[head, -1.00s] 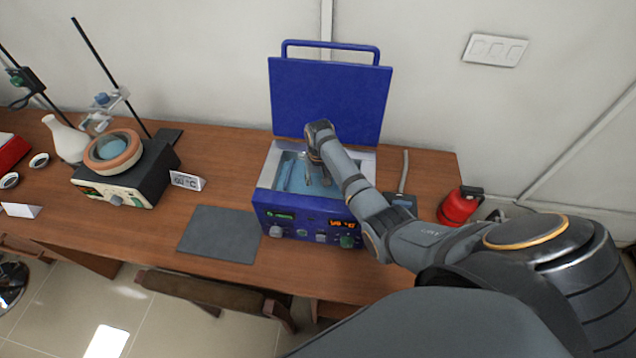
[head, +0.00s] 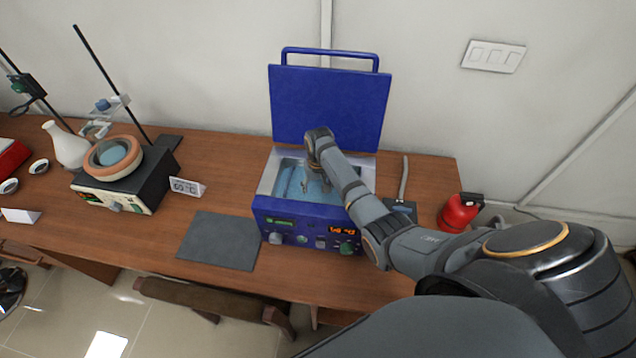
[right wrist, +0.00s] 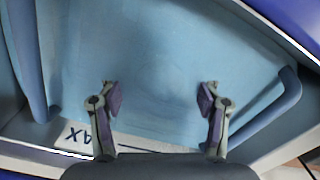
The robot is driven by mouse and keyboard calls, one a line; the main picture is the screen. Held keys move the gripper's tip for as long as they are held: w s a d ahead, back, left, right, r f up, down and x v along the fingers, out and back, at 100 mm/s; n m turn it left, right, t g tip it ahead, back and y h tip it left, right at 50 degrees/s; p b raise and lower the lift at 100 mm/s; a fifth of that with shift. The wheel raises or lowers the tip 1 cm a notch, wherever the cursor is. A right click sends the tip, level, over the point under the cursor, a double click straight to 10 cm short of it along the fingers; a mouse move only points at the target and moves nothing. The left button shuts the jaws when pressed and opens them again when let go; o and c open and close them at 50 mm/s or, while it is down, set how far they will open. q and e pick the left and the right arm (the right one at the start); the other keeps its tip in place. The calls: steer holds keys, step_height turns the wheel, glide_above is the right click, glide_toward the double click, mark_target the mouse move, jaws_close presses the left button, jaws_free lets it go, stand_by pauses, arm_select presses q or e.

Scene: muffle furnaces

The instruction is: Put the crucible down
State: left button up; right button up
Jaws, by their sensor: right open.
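My right gripper (right wrist: 160,104) is open, with its two fingers apart and nothing seen between them. In the head view it reaches down into the blue bath (head: 300,215), whose lid (head: 330,105) stands open. The wrist view shows the bath's pale blue inside (right wrist: 160,35) beyond the fingers. No crucible can be made out for certain in or near the gripper. Two small pale cups with dark insides, one (head: 39,166) behind the other (head: 9,186), stand at the far left and may be crucibles. My left gripper is not in view.
A grey mat (head: 218,241) lies bare left of the bath. A heater (head: 125,185) with a round ringed bath, a 60 °C card (head: 187,187) and a white flask (head: 67,146) stand further left. A red container (head: 458,213) stands at the right edge.

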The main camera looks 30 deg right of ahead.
step_height(320, 180, up, 12)
steer(key=b, duration=0.2)
steer(key=shift+f, duration=0.2)
